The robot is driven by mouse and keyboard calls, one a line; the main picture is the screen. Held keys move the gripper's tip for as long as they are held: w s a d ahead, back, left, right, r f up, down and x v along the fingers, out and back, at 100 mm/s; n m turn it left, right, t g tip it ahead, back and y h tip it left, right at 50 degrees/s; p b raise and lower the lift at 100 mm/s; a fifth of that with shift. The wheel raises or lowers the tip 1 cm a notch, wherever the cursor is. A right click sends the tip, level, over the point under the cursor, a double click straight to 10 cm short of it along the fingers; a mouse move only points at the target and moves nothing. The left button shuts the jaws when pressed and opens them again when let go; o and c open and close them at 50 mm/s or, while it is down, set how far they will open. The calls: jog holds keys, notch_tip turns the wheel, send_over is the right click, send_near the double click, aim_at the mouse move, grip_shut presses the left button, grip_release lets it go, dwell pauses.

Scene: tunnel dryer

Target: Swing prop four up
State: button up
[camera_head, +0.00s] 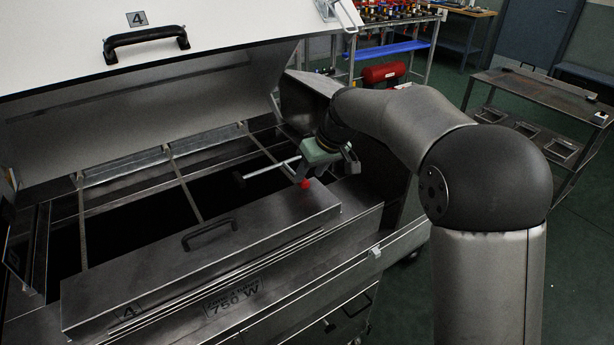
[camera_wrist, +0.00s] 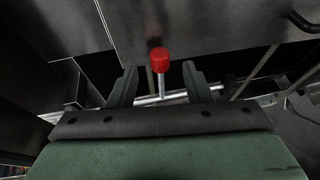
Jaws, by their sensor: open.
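Prop four appears to be the bright metal rod (camera_head: 272,168) lying low across the right end of the open bay, with a dark tip at its left end. Its red knob (camera_head: 305,184) shows just below my gripper (camera_head: 328,172). In the wrist view the red knob (camera_wrist: 160,58) sits on a thin stem, between and slightly beyond the two open fingers (camera_wrist: 161,88). Part of the rod (camera_wrist: 178,98) crosses behind the fingers. The fingers straddle the stem with a gap on each side; I see no contact. The rod's right end is hidden by my gripper.
The white lid (camera_head: 230,22), marked 4 with a black handle (camera_head: 146,42), stands raised above the bay. A metal cover (camera_head: 200,255) with a handle lies along the front. A cart (camera_head: 540,100) and a bench with a red cylinder (camera_head: 384,72) stand behind my arm.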

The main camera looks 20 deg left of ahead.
aim_at(306, 181)
jog(key=shift+x, duration=1.75)
grip_shut()
jog(key=shift+r, duration=0.15)
